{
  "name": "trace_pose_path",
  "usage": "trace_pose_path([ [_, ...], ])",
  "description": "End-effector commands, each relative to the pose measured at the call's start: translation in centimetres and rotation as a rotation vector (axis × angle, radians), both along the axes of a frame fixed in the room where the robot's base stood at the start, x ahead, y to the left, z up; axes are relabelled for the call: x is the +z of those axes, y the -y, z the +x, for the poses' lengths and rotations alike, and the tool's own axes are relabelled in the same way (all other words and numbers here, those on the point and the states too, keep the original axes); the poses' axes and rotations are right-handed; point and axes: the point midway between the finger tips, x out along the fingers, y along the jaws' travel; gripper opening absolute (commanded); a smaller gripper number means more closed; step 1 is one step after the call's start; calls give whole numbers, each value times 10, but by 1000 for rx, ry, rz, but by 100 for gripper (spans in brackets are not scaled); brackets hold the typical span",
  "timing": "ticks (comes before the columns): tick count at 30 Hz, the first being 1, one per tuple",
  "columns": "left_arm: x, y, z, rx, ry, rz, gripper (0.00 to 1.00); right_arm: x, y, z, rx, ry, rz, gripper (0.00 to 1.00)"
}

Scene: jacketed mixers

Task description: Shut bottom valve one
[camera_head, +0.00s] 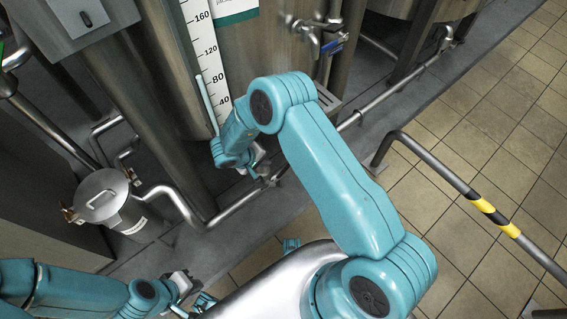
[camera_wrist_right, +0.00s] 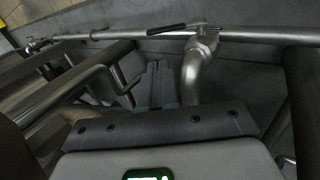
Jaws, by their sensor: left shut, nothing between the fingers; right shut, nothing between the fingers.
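In the right wrist view a valve (camera_wrist_right: 203,42) sits where a bent outlet pipe meets a long straight pipe. Its dark lever handle (camera_wrist_right: 166,29) lies roughly along the straight pipe. I cannot read a number on it. My right gripper (camera_wrist_right: 162,84) is shut and empty, below the handle in that view and apart from it. In the head view my right gripper (camera_head: 255,172) is low beside the steel tank, close to the pipe fitting (camera_head: 272,180), and my arm partly hides this area. My left gripper (camera_head: 186,292) is shut and empty at the lower left.
A small lidded steel pot (camera_head: 103,196) stands at the left by a bent pipe (camera_head: 180,203). A tap with a blue handle (camera_head: 333,46) is on the tank above. A striped rail (camera_head: 480,202) crosses the right, over open tiled floor (camera_head: 500,100).

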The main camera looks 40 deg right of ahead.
Motion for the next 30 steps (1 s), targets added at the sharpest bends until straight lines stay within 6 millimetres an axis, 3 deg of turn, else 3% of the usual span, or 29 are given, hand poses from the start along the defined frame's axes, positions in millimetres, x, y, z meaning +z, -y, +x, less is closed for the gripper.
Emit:
trace_pose_path([
  [5,-11,0,0,0,0,0,0,-24,8,-2,5,-5,0,0],
  [18,-43,0,0,0,0,0,0,-100,56,2,5,-1,1,0],
  [24,-49,0,0,0,0,0,0,-115,69,5,5,0,2,0],
  [30,-49,0,0,0,0,0,0,-118,72,6,4,0,1,0],
])
